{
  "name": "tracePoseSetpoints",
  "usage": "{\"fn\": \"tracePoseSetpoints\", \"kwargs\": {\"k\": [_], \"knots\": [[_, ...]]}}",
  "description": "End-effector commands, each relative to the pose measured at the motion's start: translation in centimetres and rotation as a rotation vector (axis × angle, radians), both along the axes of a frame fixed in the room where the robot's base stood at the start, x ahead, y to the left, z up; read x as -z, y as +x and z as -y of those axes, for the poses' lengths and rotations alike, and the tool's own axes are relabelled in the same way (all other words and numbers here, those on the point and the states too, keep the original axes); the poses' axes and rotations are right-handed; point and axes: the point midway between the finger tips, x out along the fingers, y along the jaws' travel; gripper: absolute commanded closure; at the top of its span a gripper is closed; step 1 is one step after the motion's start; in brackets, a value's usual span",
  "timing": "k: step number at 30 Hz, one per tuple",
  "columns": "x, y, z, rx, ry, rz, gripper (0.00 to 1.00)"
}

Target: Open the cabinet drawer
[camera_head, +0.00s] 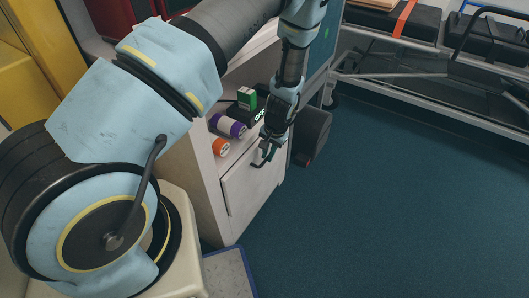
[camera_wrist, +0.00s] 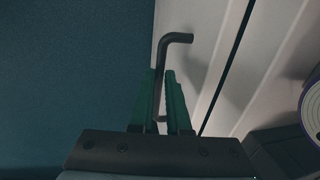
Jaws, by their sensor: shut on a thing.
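The cabinet (camera_head: 205,195) is pale and stands below my arm in the head view. Its drawer front (camera_head: 250,190) is a light panel on the right-hand side, below an open shelf. A dark bar handle (camera_head: 257,164) sticks out near the top of the drawer front. In the wrist view the bent handle (camera_wrist: 176,38) runs down between the green fingers. My gripper (camera_head: 268,146) is shut on the handle, and the fingers also show in the wrist view (camera_wrist: 166,98). A narrow dark gap runs along the drawer's edge; whether the drawer is slightly out, I cannot tell.
On the shelf above the drawer are a purple-banded roll (camera_head: 228,126), an orange roll (camera_head: 221,147) and a green box (camera_head: 247,98). A dark box (camera_head: 311,135) stands beside the cabinet. Blue floor (camera_head: 400,200) to the right is clear. A metal rack (camera_head: 440,85) stands behind.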

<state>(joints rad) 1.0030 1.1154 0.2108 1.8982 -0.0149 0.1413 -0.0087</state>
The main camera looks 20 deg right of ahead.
Motion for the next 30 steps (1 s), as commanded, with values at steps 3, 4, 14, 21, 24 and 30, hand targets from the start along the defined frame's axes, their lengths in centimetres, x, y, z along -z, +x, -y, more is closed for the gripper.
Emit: {"fn": "tracePoseSetpoints", "kwargs": {"k": [3,4,14,21,24,30], "knots": [[0.0,-1.9,1.5,0.007,-0.001,-0.002,1.0],[0.0,-2.4,1.9,0.006,-0.001,-0.002,1.0],[0.0,-9.2,7.3,0.008,0.0,-0.001,1.0],[0.0,-13.6,10.8,0.007,0.0,-0.001,1.0],[0.0,-15.0,11.9,0.006,-0.001,-0.001,1.0],[0.0,-16.8,13.5,0.003,-0.001,-0.001,1.0]]}}
